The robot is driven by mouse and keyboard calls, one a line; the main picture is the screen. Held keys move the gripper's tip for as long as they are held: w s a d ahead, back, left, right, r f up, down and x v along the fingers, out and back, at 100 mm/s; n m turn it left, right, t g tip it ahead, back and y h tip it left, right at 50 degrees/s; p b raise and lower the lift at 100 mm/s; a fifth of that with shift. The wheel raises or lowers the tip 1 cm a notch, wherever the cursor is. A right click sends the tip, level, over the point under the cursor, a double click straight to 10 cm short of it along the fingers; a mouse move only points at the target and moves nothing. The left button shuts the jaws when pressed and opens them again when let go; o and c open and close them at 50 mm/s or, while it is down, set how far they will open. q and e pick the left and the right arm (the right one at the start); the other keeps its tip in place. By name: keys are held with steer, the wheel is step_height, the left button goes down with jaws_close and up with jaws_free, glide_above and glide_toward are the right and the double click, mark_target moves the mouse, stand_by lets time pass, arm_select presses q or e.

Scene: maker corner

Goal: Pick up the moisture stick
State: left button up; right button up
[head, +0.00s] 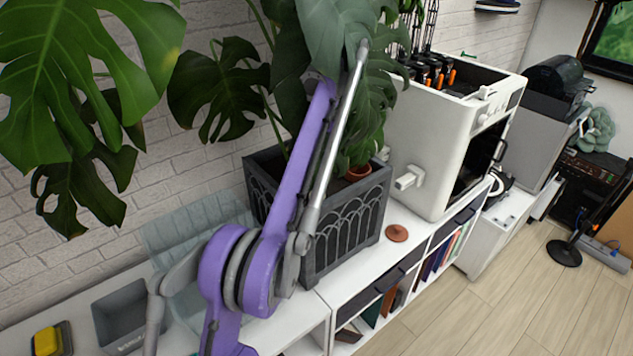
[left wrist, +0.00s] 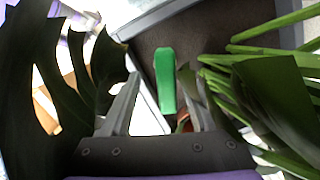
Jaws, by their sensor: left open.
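The moisture stick (left wrist: 165,78) shows in the left wrist view as a bright green, flat stick at the dark soil of the grey planter (left wrist: 160,17). My left gripper (left wrist: 160,88) is open, with its two grey fingers on either side of the stick in the picture. I cannot tell how far beyond the fingertips the stick is. No contact is visible. In the head view the planter (head: 350,235) stands on the white shelf, and leaves hide my left gripper and the stick. My right gripper is in neither view.
Large monstera leaves (head: 222,90) and green stems (left wrist: 265,48) crowd around the gripper. A terracotta pot (head: 359,172) sits in the planter. A white machine (head: 425,150) stands to its right, and a brown disc (head: 397,233) lies on the shelf.

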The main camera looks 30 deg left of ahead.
mark_target(315, 173)
arm_select(q)
steer(key=f, duration=0.2)
steer(key=f+b, duration=0.1)
steer(key=f, duration=0.1)
steer(key=shift+w+a, duration=0.3)
steer(key=shift+a, duration=0.05)
steer(key=shift+s+f, duration=0.3)
steer(key=shift+f, duration=0.15)
steer(key=shift+w, duration=0.15)
steer(key=shift+c, duration=1.7)
jaws_close()
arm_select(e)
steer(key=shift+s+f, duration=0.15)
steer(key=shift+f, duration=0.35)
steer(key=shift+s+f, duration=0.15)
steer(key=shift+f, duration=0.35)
